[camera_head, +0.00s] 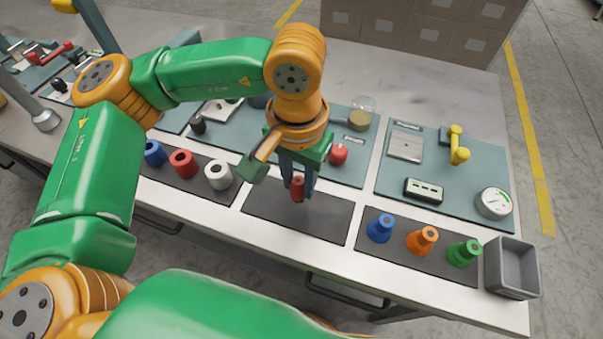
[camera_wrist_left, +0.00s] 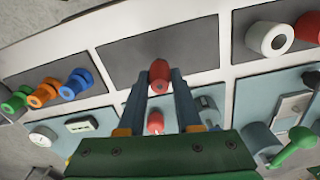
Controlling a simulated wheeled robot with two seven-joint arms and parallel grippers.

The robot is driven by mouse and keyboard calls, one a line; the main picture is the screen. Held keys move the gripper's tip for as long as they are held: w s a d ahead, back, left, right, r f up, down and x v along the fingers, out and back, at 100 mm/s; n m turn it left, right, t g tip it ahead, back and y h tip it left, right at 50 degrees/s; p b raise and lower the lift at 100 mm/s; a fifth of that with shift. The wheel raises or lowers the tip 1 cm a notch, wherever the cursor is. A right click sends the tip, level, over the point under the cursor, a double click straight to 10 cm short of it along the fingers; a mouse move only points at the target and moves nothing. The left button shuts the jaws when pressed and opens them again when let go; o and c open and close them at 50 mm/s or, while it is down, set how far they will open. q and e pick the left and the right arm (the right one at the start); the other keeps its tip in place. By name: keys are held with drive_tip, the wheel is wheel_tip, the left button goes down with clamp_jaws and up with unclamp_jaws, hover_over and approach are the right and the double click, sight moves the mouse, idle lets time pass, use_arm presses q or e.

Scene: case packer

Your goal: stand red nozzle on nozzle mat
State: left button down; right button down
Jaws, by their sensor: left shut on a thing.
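My left gripper (camera_head: 299,184) is shut on the red nozzle (camera_head: 298,189). The nozzle also shows between the fingertips in the left wrist view (camera_wrist_left: 159,72). The gripper points down, and the nozzle looks held near the back edge of a bare dark mat (camera_head: 310,216). Its height above the mat is hard to tell. Another dark mat (camera_head: 375,246) to the right carries a blue nozzle (camera_head: 380,228), an orange nozzle (camera_head: 422,240) and a green nozzle (camera_head: 464,253), all upright. My right gripper is not in view.
A third mat on the left holds blue, red (camera_head: 184,163) and white rings (camera_head: 219,175). A red rounded part (camera_head: 338,153) stands just behind the gripper. A grey bin (camera_head: 512,267) is at the right end. A gauge (camera_head: 493,202) stands behind it.

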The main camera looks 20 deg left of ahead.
sight(298, 192)
use_arm(q)
wheel_tip(298, 192, down, 3)
drive_tip(key=shift+r+p, duration=0.1)
drive_tip(key=shift+p, duration=0.3)
drive_tip(key=shift+f+b, duration=0.3)
drive_tip(key=shift+b, duration=0.05)
drive_tip(key=c, duration=0.6)
unclamp_jaws()
drive_tip(key=shift+r+p, duration=0.35)
wheel_tip(298, 192, up, 12)
drive_tip(key=shift+f+b, duration=0.1)
drive_tip(key=shift+b, duration=0.35)
